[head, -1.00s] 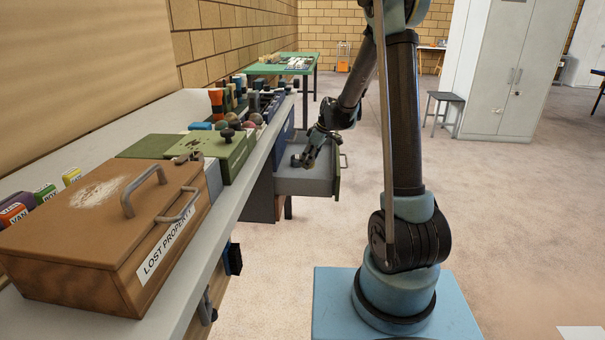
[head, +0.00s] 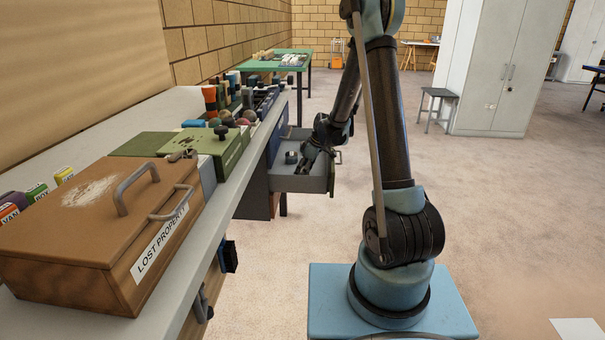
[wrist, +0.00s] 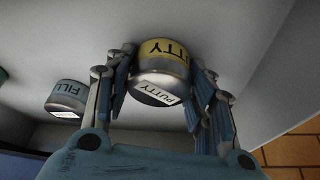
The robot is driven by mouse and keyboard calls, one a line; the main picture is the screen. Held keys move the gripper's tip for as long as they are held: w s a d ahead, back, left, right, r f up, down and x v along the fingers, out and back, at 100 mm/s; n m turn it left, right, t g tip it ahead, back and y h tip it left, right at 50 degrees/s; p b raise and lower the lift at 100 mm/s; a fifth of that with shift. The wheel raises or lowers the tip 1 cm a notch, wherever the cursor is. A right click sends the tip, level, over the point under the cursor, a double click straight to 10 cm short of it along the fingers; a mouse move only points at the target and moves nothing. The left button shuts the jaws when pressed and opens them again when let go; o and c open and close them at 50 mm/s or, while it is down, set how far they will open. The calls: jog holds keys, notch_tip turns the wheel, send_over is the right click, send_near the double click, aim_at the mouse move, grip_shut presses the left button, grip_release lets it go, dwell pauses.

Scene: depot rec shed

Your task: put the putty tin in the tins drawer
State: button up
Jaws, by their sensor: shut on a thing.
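The putty tin (wrist: 163,68), with a yellow band and a label reading PUTTY, is between the fingers of my gripper (wrist: 165,88) in the wrist view. My gripper is shut on it. In the head view my gripper (head: 304,168) reaches down inside the open grey drawer (head: 298,185) beneath the bench; the putty tin cannot be made out there. The drawer's pale interior (wrist: 225,25) surrounds the tin in the wrist view. I cannot tell whether the tin touches the drawer floor.
A filler tin (wrist: 67,98) with a blue-grey band stands left of my gripper in the drawer. A brown lost property box (head: 95,225) and a green case (head: 215,147) are on the bench (head: 215,225). Open floor lies to the right.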

jog(key=shift+f, duration=0.1)
jog(key=o, duration=1.1)
jog(key=v, duration=1.2)
jog(key=s+d+r+m+h, duration=0.1)
jog(key=s+d+r+m, duration=0.15)
jog(key=s, duration=0.25)
jog(key=s+d+r+m, duration=0.1)
jog(key=s+d+r, duration=0.2)
jog(key=s+d, duration=0.15)
jog(key=s+d+f+m+h, duration=0.1)
jog(key=s+d+m, duration=0.2)
jog(key=s, duration=0.7)
jog(key=s+d+f+m+h, duration=0.1)
jog(key=s+d+m, duration=0.3)
jog(key=s, duration=0.6)
jog(key=s+d+f+m+h, duration=0.1)
jog(key=s+d, duration=0.4)
jog(key=s, duration=0.5)
jog(key=shift+d+f+m+t, duration=0.25)
jog(key=shift+f+m+t, duration=0.2)
jog(key=shift+m, duration=0.7)
